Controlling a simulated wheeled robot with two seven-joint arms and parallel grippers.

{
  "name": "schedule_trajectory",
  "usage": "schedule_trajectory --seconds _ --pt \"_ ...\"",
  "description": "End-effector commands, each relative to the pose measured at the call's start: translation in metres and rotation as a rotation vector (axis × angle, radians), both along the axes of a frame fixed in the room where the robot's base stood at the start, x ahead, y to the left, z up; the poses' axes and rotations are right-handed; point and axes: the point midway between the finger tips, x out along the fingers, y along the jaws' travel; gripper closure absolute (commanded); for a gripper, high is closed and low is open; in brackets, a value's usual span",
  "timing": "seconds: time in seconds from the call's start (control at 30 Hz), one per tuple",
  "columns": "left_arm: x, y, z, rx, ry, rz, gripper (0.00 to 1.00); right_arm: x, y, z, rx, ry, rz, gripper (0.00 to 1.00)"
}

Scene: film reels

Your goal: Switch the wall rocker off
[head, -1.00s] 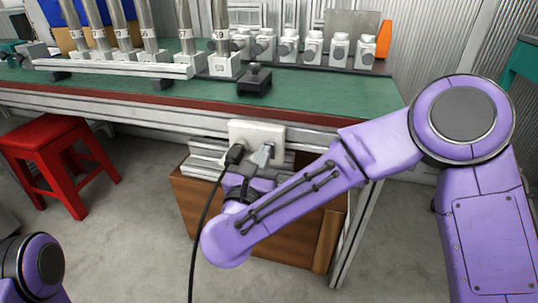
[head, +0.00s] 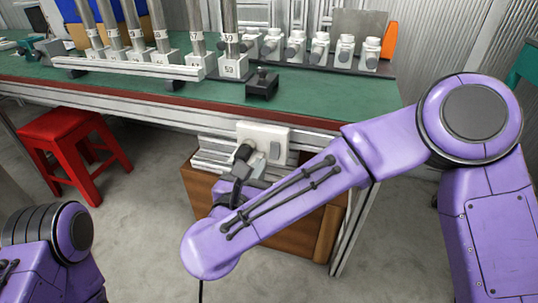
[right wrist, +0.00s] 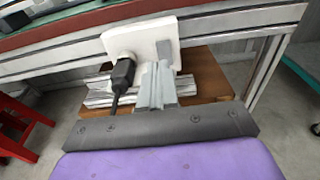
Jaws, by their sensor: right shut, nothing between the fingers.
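A white wall plate (head: 278,133) is fixed to the front of the bench frame. A grey rocker (head: 275,151) sits at its right side; I cannot tell which way it is tilted. A black plug (head: 243,152) sits in the plate's left side. My right gripper (head: 258,170) is just below and in front of the plate, partly hidden by my own arm. In the right wrist view, its shut, empty grey fingers (right wrist: 155,84) point toward the plate (right wrist: 140,40), right of the plug (right wrist: 123,72). The rocker (right wrist: 165,50) shows beyond the fingertips. My left gripper is out of view.
The green bench (head: 190,92) above carries several metal tubes in white holders, white bottles (head: 320,48) and a small black block (head: 262,84). A red stool (head: 70,140) stands left. A brown wooden box (head: 200,190) is under the bench. The plug's black cable hangs down.

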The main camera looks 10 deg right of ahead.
Motion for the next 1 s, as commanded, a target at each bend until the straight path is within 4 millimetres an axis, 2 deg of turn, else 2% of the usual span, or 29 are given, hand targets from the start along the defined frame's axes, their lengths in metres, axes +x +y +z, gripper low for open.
schedule_trajectory --seconds 0.1,0.2,0.33,0.9,1.0 --pt "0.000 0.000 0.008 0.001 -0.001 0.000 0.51 -0.025 0.015 0.007 -0.003 -0.001 0.005 1.00" --pt "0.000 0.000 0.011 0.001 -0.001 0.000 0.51 -0.042 0.024 0.008 -0.004 0.001 0.004 1.00" --pt "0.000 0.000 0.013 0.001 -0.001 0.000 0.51 -0.055 0.030 0.009 -0.002 0.001 0.002 1.00" --pt "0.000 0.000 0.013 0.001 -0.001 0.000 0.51 -0.059 0.032 0.009 -0.003 0.005 0.000 1.00" --pt "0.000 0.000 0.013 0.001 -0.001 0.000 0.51 -0.057 0.037 0.010 -0.085 0.040 0.037 1.00"
